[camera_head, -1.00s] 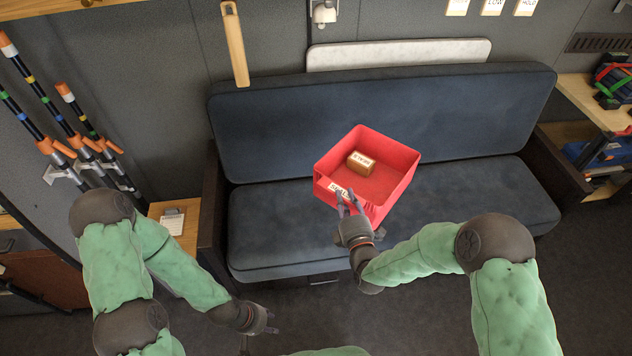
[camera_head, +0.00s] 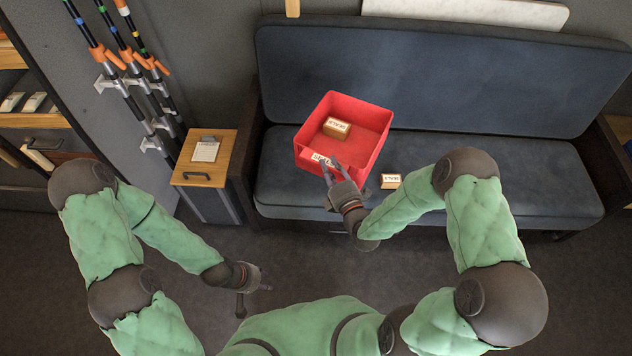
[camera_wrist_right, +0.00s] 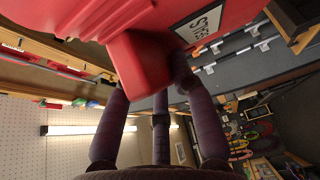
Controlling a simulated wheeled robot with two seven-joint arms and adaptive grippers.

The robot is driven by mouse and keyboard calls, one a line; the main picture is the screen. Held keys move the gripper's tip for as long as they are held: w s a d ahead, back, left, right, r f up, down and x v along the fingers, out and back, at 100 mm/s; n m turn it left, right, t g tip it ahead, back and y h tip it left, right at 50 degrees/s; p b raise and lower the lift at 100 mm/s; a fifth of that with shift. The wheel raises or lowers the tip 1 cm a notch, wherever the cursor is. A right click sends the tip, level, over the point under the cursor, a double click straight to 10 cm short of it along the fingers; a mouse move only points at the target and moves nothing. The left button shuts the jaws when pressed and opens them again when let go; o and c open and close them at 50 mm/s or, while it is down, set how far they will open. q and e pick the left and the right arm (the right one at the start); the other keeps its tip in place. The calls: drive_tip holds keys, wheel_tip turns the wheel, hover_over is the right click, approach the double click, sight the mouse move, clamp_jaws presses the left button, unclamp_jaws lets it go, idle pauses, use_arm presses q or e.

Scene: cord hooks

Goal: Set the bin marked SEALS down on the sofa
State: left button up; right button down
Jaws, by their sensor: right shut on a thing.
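The red open-topped bin (camera_head: 371,148) with a SEALS label is over the left part of the dark blue sofa (camera_head: 480,170) seat. A brown labelled block (camera_head: 337,127) lies inside it. My right gripper (camera_head: 333,172) is shut on the bin's front side, by the label. In the right wrist view the fingers close around a red part jutting from the bin (camera_wrist_right: 140,75), beside the SEALS label (camera_wrist_right: 200,22). The bin's underside is hidden in the head view, so I cannot tell if it touches the seat. My left gripper (camera_head: 254,288) is empty, low over the floor, fingers apart.
A small labelled block (camera_head: 390,181) sits on the seat's front edge, just right of the bin. A wooden-topped cabinet (camera_head: 205,158) with a clipboard stands left of the sofa. Rods hang on the wall beyond it. The right part of the seat is clear.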

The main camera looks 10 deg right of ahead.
drive_tip(key=s+a+f+n+g+y+b, duration=0.1)
drive_tip(key=s+a+f+n+y+b, duration=0.2)
drive_tip(key=f, duration=0.7)
drive_tip(key=s+a+f+n+g+y+b, duration=0.15)
drive_tip(key=f+y+b, duration=0.3)
drive_tip(key=f, duration=0.55)
drive_tip(key=w+d+f+b, duration=0.5)
drive_tip(key=w+f+b, duration=0.3)
drive_tip(key=w+f, duration=0.4)
drive_tip(key=shift+w+f, duration=0.4)
drive_tip(key=shift+w, duration=0.35)
drive_tip(key=shift+d+n, duration=0.1)
drive_tip(key=shift+n, duration=0.15)
drive_tip(key=c, duration=1)
unclamp_jaws()
drive_tip(key=shift+s+f, duration=0.1)
drive_tip(key=shift+f, duration=0.1)
drive_tip(key=shift+c, duration=0.2)
drive_tip(key=shift+r, duration=0.1)
